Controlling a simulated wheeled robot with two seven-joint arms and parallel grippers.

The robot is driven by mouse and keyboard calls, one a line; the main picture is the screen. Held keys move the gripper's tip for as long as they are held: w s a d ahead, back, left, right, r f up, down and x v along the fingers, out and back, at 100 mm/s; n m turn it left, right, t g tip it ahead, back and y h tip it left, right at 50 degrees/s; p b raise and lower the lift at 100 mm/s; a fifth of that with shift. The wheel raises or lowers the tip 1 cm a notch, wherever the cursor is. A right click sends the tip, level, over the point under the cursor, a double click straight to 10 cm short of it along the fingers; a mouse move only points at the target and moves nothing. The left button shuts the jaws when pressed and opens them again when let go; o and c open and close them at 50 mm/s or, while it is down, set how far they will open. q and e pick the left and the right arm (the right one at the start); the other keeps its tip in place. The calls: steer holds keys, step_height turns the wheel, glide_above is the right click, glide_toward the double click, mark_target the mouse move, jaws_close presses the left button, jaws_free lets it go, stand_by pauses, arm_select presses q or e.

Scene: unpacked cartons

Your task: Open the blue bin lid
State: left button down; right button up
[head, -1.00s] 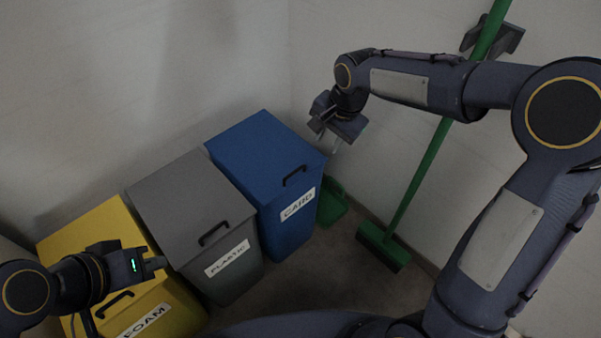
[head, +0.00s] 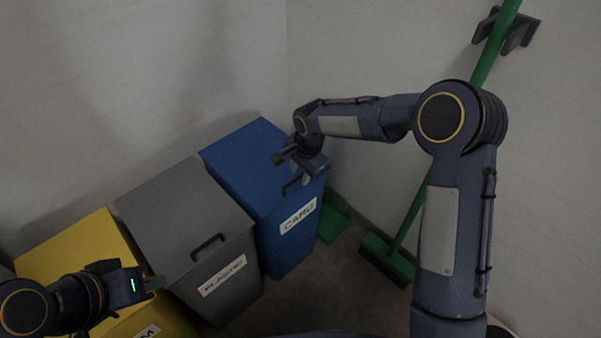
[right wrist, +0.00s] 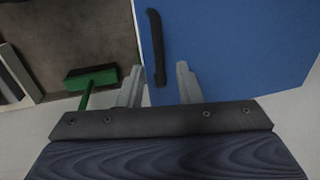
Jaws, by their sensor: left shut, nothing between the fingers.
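The blue bin (head: 275,240), labelled CARD, stands at the right end of the row, and its lid (head: 240,155) is closed. The dark lid handle (head: 288,189) is near the front edge; in the right wrist view the handle (right wrist: 156,45) runs along the blue lid (right wrist: 235,45). My right gripper (head: 309,180) is over the front of the lid, close to the handle. In the right wrist view it (right wrist: 159,72) is open, with the handle showing between and beyond its fingers; contact cannot be told. My left gripper (head: 158,283) is shut and empty, by the grey bin.
A grey bin (head: 185,215) labelled PLASTIC and a yellow bin (head: 75,245) stand left of the blue one, lids closed. A green broom (head: 388,258) leans on the right wall, and a green dustpan (head: 335,215) is beside the blue bin. Some floor in front is clear.

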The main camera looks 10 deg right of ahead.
steer(key=shift+c, duration=0.4)
jaws_close()
steer(key=w+a+r+p, duration=0.3)
steer(key=w+r+p, duration=0.1)
steer(key=r+p, duration=0.4)
steer(key=w+a+r+g+p, duration=0.1)
steer(key=w+a+r+p, duration=0.2)
steer(key=r+p, duration=0.6)
steer(key=shift+w+r+h+p, duration=0.15)
steer(key=shift+w+h+p, duration=0.2)
steer(key=shift+p, duration=0.2)
